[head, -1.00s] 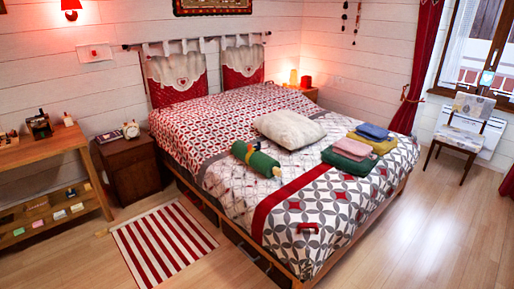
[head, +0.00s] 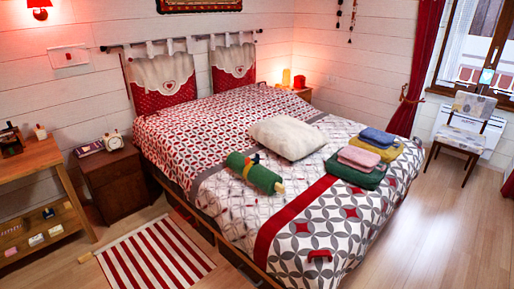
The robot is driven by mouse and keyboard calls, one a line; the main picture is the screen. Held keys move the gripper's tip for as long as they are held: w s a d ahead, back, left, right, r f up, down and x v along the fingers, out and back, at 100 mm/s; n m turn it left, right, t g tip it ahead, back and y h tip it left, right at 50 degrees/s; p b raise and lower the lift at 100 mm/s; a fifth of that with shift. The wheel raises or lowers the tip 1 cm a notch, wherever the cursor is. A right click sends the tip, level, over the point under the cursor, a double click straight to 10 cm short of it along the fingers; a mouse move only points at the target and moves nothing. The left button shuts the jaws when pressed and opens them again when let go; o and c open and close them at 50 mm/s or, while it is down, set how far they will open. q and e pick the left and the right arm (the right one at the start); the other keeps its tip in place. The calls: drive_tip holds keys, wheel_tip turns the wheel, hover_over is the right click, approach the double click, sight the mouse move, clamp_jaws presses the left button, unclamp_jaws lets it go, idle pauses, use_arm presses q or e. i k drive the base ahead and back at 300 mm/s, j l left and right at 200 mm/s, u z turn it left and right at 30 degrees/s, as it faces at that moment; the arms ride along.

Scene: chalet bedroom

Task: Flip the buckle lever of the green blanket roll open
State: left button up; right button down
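The green blanket roll (head: 258,173) lies on the bed, left of the white pillow and just above the red stripe of the cover. A pale end shows at the roll's right. Neither of my grippers shows in the head view.
The bed (head: 302,228) fills the middle. A white pillow (head: 287,137) and folded blankets (head: 357,175) lie near the roll. A red handle-shaped item (head: 319,256) lies at the bed's front. A nightstand (head: 117,184) and striped rug (head: 155,258) are left; wooden floor is free at right.

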sight(255, 160)
drive_tip(key=i+j, duration=0.25)
drive_tip(key=i, duration=0.25)
drive_tip(key=i+j, duration=0.25)
drive_tip(key=i, duration=0.3)
drive_tip(key=i+j, duration=0.25)
drive_tip(key=i, duration=0.25)
drive_tip(key=i+j, duration=0.25)
drive_tip(key=i, duration=0.3)
